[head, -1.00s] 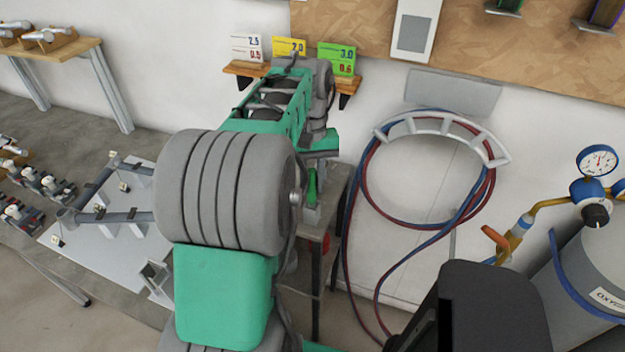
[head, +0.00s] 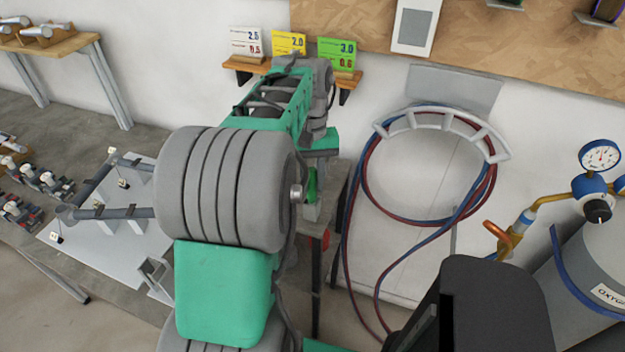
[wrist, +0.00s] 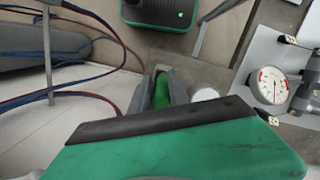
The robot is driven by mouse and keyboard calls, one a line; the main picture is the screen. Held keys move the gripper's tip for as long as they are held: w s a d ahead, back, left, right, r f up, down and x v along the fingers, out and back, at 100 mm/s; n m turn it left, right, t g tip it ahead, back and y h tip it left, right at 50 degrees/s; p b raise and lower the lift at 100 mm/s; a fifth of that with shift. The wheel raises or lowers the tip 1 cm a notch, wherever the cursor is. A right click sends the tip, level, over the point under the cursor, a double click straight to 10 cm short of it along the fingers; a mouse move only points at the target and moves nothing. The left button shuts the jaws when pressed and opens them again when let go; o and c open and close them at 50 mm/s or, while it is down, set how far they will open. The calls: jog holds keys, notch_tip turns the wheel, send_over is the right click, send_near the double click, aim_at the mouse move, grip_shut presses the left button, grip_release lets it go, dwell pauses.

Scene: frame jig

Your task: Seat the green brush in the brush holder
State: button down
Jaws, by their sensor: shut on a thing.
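The green brush (wrist: 161,92) shows in the wrist view as a green piece between the two grey fingers of my gripper (wrist: 164,78). My gripper is shut on it. In the head view a narrow green part of the brush (head: 311,183) shows under the end of my arm, above the bench at the wall. My forearm hides most of the gripper there. I cannot make out the brush holder for certain in either view, nor whether the brush touches it. The brush's lower end is hidden.
A grey bench (head: 345,180) stands below the gripper. A round white piece (wrist: 205,95) lies beside the fingers, with a dial gauge (wrist: 270,85) farther right. Red and blue hoses (head: 372,170) hang right of the arm. A shelf with coloured cards (head: 337,55) is behind it.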

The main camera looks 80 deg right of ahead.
jog(key=shift+f, duration=0.35)
jog(key=c, duration=1.2)
grip_release()
jog(key=shift+o, duration=0.2)
jog(key=shift+r, duration=0.1)
jog(key=r+p, duration=0.1)
jog(key=r, duration=0.4)
jog(key=d+r+p, duration=0.1)
jog(key=r, duration=0.1)
jog(key=shift+w+r+p, duration=0.2)
jog(key=shift+r+p, duration=0.1)
jog(key=shift+p, duration=0.05)
